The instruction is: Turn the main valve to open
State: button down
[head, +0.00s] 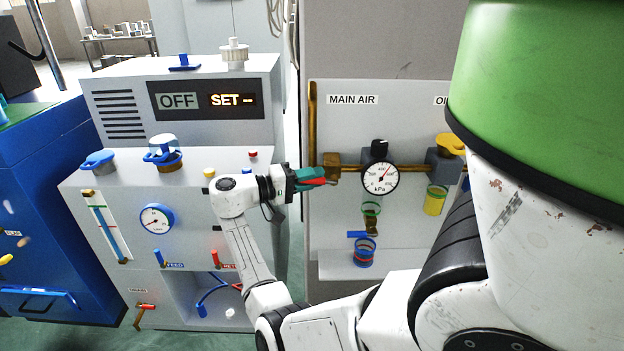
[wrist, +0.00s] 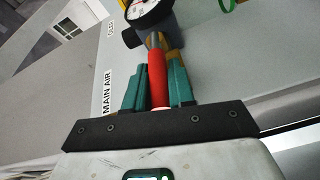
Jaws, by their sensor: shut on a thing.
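The main valve has a red lever handle (head: 316,183) and a brass body (head: 331,161), on the brass pipe under the MAIN AIR label (head: 352,100). My gripper (head: 324,177) reaches in from the left, its green fingers closed around the red handle. In the wrist view the handle (wrist: 157,82) lies lengthwise between the two fingers (wrist: 159,90), with its narrow end toward the brass part. The round kPa gauge (head: 380,177) is right of the valve. I cannot tell how far the handle is turned.
A grey machine (head: 102,195) with a blue-rimmed gauge and several small levers stands left, close to my arm. A yellow knob (head: 452,143) is on the right of the panel. A cup with blue and red rings (head: 364,254) sits on the ledge below.

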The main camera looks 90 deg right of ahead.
dwell(0.3)
jog(key=c, duration=1)
grip_release()
jog(key=shift+c, duration=0.2)
jog(key=b+v, duration=0.2)
jog(key=v, duration=0.9)
jog(key=s+a+f+n+t, duration=0.1)
jog(key=a+f+n+t, duration=0.3)
jog(key=a+f+t, duration=0.5)
jog(key=s+a+f+n+t, duration=0.1)
jog(key=a+f+n+t, duration=0.4)
jog(key=f, duration=0.9)
jog(key=s+a+f+n+t+y, duration=0.1)
jog(key=s+a+f+n+y, duration=0.1)
jog(key=a, duration=0.9)
jog(key=s+a+f+n+t+y, duration=0.2)
jog(key=a+y, duration=0.3)
jog(key=a, duration=0.6)
jog(key=shift+f+n+y, duration=0.3)
jog(key=shift+f+n, duration=0.05)
jog(key=shift+n, duration=0.55)
